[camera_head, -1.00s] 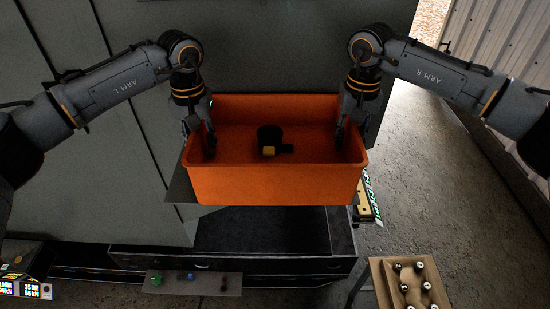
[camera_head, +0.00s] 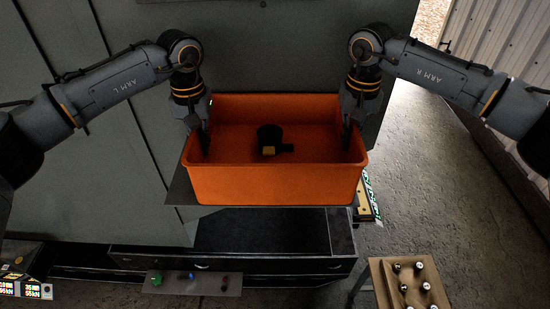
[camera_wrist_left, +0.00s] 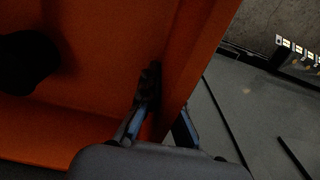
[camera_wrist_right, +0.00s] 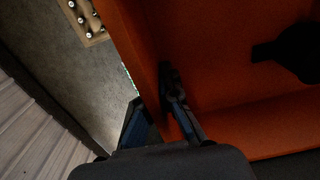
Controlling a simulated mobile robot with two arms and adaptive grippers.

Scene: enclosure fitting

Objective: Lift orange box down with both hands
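The orange box (camera_head: 275,185) is an open-topped bin resting level on a grey shelf in the middle of the head view. My left gripper (camera_head: 205,140) is at its left wall, with one finger inside and one outside. In the left wrist view this gripper (camera_wrist_left: 165,115) is closed on the orange wall (camera_wrist_left: 190,65). My right gripper (camera_head: 347,138) straddles the right wall the same way. In the right wrist view it (camera_wrist_right: 155,110) is closed on that wall (camera_wrist_right: 135,45). The outer fingers are hidden by the walls in the head view.
A black cylindrical item (camera_head: 269,135) with a yellow patch lies inside the box. The grey shelf's corner (camera_head: 180,188) shows at left. Below are a dark drawer unit (camera_head: 240,262), a panel with coloured knobs (camera_head: 195,283) and a tan tray of knobs (camera_head: 385,283).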

